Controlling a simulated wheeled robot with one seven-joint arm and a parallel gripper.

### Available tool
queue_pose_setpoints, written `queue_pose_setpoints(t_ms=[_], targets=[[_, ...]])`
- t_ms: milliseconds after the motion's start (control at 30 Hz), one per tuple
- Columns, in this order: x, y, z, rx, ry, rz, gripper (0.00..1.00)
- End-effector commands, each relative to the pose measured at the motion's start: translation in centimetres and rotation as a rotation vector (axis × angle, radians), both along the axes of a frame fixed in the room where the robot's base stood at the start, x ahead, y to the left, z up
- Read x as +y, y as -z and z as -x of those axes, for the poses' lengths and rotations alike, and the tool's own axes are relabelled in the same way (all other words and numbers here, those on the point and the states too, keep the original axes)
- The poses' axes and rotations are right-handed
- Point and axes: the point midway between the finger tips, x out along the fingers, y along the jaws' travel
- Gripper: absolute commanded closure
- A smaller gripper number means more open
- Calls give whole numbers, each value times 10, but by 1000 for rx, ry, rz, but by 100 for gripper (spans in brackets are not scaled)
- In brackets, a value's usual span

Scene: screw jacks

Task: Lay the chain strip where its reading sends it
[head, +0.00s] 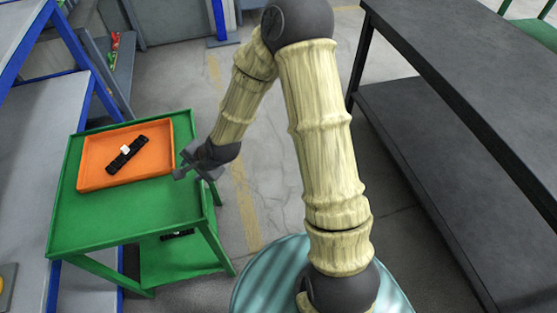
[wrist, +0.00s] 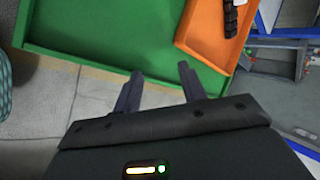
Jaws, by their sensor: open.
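A black chain strip (head: 121,163) with a white piece (head: 125,149) at its middle lies slantwise in a shallow orange tray (head: 150,175) on a green cart (head: 90,225). In the wrist view, one end of the strip (wrist: 231,18) shows in the orange tray (wrist: 195,32) at the top. No reading can be made out on the strip. My gripper (head: 178,164) is at the right edge of the cart, just right of the tray. It is empty, and its fingers (wrist: 160,80) stand apart over the cart's edge and the floor.
A dark object (head: 177,235) lies on the cart's lower shelf. A black table (head: 470,70) stands at right and a grey blue-framed bench (head: 35,140) at left. A rack with red and green items (head: 114,45) is behind. Open floor (head: 225,130) lies between cart and table.

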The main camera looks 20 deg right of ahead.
Motion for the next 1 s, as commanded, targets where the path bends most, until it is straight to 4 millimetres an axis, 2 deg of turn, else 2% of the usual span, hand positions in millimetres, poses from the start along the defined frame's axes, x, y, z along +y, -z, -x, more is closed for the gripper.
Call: queue_pose_setpoints(t_ms=[100, 267, 500, 600, 700, 1000], targets=[[-42, -16, 14, -47, -159, 209, 59], [-99, -43, 40, -63, -362, 447, 59], [-171, -90, 95, -35, -639, 686, 59], [-190, -104, 118, -20, -732, 731, 59], [-199, -111, 133, -10, -789, 748, 59], [-202, -112, 137, -6, -812, 752, 59]])
